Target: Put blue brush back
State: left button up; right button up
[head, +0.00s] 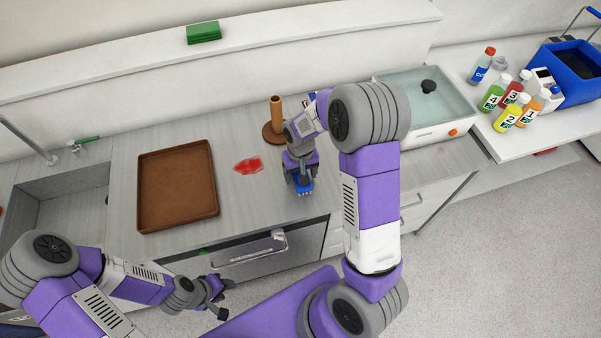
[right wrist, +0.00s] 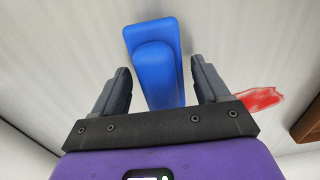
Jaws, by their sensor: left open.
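The blue brush (head: 304,187) is at the counter's front part, partly hidden under my right gripper (head: 301,178). In the right wrist view the blue brush (right wrist: 158,62) shows between the two fingers of my right gripper (right wrist: 160,82). The fingers are apart, with a gap on each side of the brush's raised blue part. My left gripper (head: 218,299) is open and empty, in front of the counter and low at the left.
A red spill (head: 248,166) lies on the counter beside the brown tray (head: 146,190). A brown upright post on a round base (head: 271,137) stands behind my right gripper. A glass-topped unit (head: 450,101) and several bottles (head: 491,94) are at the right.

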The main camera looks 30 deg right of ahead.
jog(key=shift+r, duration=0.15)
jog(key=shift+r, duration=0.35)
notch_tip(320, 180, up, 11)
jog(key=p, duration=0.1)
jog(key=shift+r+p, duration=0.2)
jog(key=shift+p, duration=0.15)
jog(key=shift+s, duration=0.1)
